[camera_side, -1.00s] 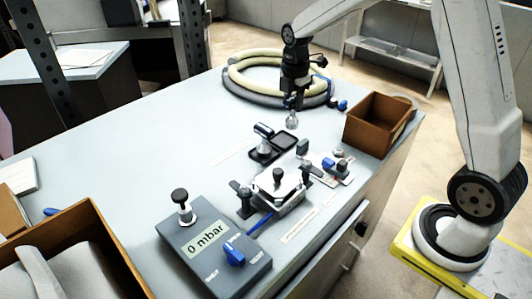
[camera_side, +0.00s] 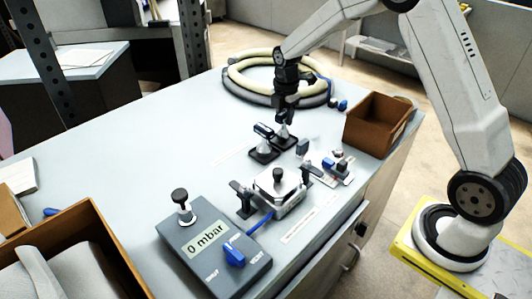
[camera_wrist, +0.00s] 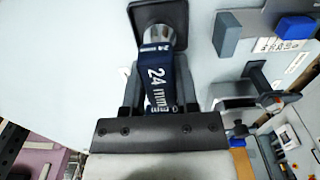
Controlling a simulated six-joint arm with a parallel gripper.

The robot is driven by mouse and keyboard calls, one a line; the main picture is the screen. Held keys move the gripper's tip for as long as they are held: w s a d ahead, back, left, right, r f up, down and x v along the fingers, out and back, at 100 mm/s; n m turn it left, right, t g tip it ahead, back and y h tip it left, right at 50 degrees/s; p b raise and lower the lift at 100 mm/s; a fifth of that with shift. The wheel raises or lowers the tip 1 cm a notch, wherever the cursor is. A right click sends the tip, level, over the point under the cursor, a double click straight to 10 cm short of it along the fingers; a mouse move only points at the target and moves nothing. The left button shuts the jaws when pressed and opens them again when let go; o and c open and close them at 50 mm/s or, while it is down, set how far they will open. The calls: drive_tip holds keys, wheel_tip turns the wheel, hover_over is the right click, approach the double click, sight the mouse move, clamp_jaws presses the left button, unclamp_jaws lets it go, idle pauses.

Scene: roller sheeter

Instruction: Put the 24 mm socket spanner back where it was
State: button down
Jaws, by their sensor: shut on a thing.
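My gripper (camera_side: 284,112) is shut on the 24 mm socket spanner (camera_wrist: 157,75). The spanner has a dark blue handle marked "24 mm" and a metal socket end, which points down in the side view (camera_side: 283,131). The socket end is at the right-hand square of a black holder (camera_side: 262,154); the wrist view shows that black square (camera_wrist: 172,12) around the socket end. I cannot tell whether the socket touches the bottom.
A metal clamped fixture (camera_side: 278,186) and a grey "0 mbar" box (camera_side: 212,248) stand nearer the camera. Small blue and grey parts (camera_side: 338,165) lie right of the holder. A brown box (camera_side: 376,125) and coiled hoses (camera_side: 240,90) are behind. The bench left of the holder is clear.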

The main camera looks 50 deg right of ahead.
drive_tip(key=shift+f, duration=0.3)
drive_tip(key=shift+f, duration=0.15)
drive_tip(key=shift+c, duration=1.8)
unclamp_jaws()
wheel_tip(320, 180, up, 12)
drive_tip(key=s+a+f+m+t, duration=0.1)
drive_tip(key=s+a+f+m, duration=0.2)
drive_tip(key=s+m, duration=0.3)
drive_tip(key=s+a+f+m, duration=0.3)
drive_tip(key=s+m, duration=0.3)
drive_tip(key=s, duration=0.1)
drive_tip(key=s+a+f+m+t, duration=0.1)
drive_tip(key=s+a+f+m, duration=0.2)
drive_tip(key=s+m, duration=0.3)
drive_tip(key=shift+s+a+f+t, duration=0.2)
drive_tip(key=shift+s+t, duration=0.1)
drive_tip(key=shift+s, duration=0.25)
